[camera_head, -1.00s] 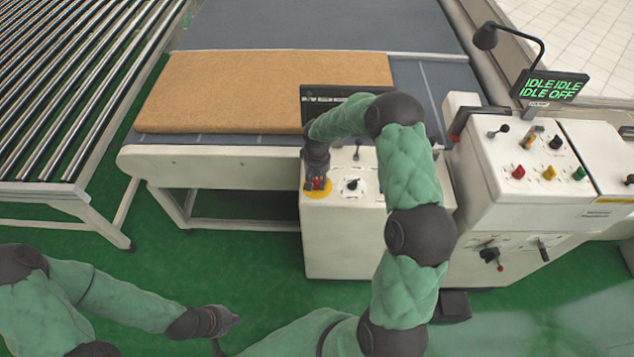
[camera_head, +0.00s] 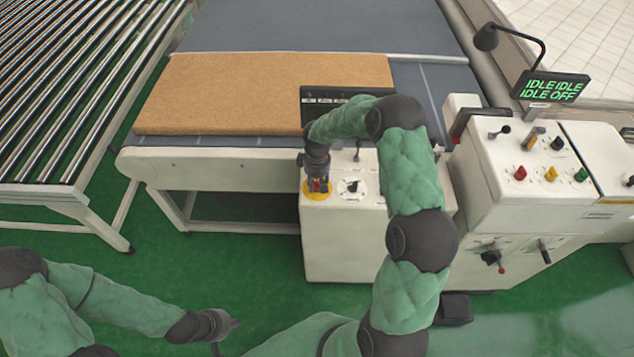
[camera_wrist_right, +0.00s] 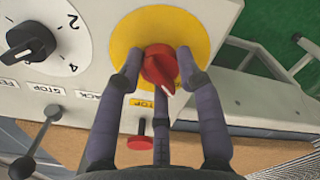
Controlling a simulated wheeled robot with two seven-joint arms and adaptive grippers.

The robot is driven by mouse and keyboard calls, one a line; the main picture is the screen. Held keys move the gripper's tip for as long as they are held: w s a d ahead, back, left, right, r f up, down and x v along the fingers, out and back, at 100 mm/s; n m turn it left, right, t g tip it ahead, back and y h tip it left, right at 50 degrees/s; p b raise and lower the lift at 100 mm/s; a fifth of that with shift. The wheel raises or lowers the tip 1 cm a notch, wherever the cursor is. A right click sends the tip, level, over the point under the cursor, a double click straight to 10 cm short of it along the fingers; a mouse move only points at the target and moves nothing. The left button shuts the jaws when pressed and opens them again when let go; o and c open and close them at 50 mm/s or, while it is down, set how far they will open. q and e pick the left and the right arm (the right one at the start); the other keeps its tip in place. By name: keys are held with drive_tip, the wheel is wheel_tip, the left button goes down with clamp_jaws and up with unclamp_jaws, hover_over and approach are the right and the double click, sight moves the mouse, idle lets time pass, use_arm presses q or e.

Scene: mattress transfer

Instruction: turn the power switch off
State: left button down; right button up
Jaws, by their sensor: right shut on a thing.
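The red rotary knob (camera_wrist_right: 160,68) sits on a round yellow plate (camera_wrist_right: 128,42) on the white control box (camera_head: 340,235). In the right wrist view the fingers of my right gripper (camera_wrist_right: 158,70) are around the knob and shut on it. The knob's pale pointer mark faces down and to the right. In the head view my right gripper (camera_head: 318,184) reaches down onto the yellow plate and mostly hides the knob. My left gripper (camera_head: 228,325) hangs low over the green floor at the lower left, away from the box; its fingers are too small to read.
A black dial with numbers (camera_wrist_right: 30,42) and a lever (camera_wrist_right: 38,145) are beside the knob. A red push button (camera_wrist_right: 140,141) is close below it. A brown mattress (camera_head: 260,90) lies on the conveyor behind.

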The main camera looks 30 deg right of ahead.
sight(317, 182)
drive_tip(key=o, duration=1.2)
drive_tip(key=shift+c, duration=0.2)
wheel_tip(317, 182, up, 12)
drive_tip(key=shift+f, duration=0.1)
